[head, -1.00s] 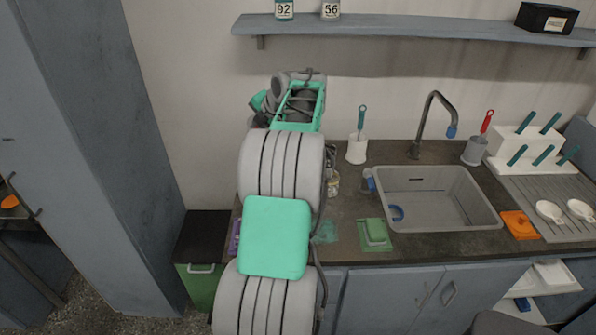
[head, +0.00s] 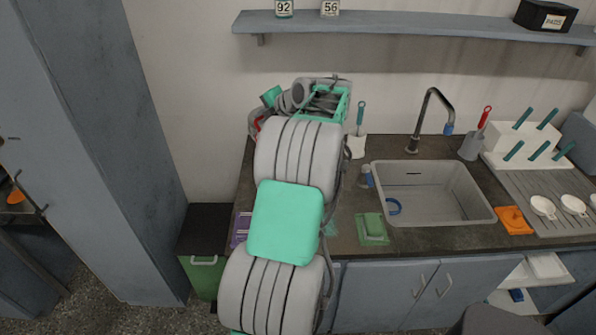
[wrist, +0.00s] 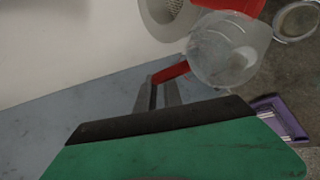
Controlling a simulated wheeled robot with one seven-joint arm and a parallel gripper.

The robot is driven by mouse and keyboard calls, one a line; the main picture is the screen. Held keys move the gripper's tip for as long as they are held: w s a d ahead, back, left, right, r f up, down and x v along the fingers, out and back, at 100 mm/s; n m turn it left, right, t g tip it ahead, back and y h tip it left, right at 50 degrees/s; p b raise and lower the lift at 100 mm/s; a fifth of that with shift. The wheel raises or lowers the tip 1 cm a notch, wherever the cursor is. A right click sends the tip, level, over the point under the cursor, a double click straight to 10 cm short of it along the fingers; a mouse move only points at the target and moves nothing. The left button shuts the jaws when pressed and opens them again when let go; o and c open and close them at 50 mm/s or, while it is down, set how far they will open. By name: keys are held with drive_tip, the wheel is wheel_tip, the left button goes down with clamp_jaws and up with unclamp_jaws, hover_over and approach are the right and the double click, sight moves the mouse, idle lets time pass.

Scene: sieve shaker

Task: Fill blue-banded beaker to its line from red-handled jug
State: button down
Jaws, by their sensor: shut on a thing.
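In the wrist view my gripper (wrist: 158,90) is shut on the red handle of a clear jug (wrist: 228,52). The jug is off any surface as far as I can tell, and its level of contents is not clear. In the head view my arm hides most of the jug; only a bit of red (head: 256,125) shows at the arm's left side. I cannot make out the blue-banded beaker in either view.
A purple tray (wrist: 282,118) lies on the counter; it also shows in the head view (head: 240,229). A round rimmed dish (wrist: 297,20) is at the wrist view's upper right.

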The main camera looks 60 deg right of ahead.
drive_tip(key=shift+s+d+r+m+t+p, duration=0.15)
drive_tip(key=shift+s+r+t+p, duration=0.55)
drive_tip(key=shift+p, duration=0.75)
drive_tip(key=shift+s+r+m+t+p, duration=0.25)
drive_tip(key=shift+s+r+t+p, duration=0.45)
drive_tip(key=shift+p, duration=0.75)
idle(4.1)
